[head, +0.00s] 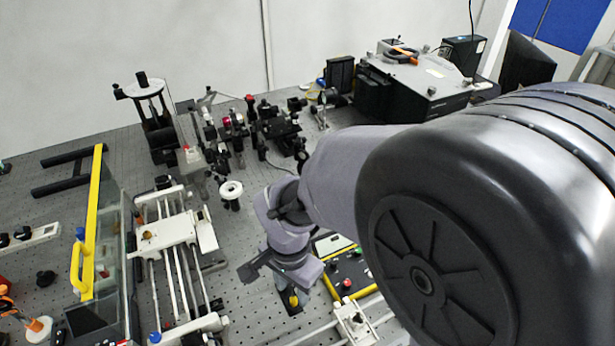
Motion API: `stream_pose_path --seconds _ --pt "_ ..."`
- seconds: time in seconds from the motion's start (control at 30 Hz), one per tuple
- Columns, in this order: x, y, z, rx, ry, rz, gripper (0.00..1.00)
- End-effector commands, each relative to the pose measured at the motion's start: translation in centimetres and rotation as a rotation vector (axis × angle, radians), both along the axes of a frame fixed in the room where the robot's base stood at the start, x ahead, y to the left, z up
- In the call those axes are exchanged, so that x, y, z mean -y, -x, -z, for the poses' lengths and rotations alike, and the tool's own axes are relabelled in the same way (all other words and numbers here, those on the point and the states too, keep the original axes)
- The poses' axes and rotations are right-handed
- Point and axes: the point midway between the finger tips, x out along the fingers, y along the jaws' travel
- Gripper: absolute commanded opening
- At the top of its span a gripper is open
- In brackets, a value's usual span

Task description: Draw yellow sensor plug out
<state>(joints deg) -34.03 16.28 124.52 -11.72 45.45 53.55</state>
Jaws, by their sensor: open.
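The yellow sensor plug (293,299) shows as a small yellow piece on a dark block, low in the middle of the head view. The block stands on the perforated bench just left of a yellow-edged control box. My gripper (281,276) is open, just above the plug in the picture, and its body covers part of the block. One finger shows at the left; the other is hard to make out. I see no contact with the plug, and the exact gap cannot be told.
The control box (347,271) with knobs is close on the right. A white rail stage (166,235) stands to the left, beside a yellow-framed clear panel (92,220). White rods with a carriage (354,321) lie in front. Optics mounts (270,130) stand behind.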

Motion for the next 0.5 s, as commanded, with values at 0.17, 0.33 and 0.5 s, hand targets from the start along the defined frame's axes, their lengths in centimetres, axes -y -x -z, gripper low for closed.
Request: stream_pose_path --seconds 0.17,0.33,0.5 --pt "0.0 0.0 3.7 -0.001 0.001 0.000 0.41" --pt "0.0 0.0 4.7 0.000 0.000 0.000 0.41" --pt "0.0 0.0 4.7 0.001 -0.001 0.000 0.41"
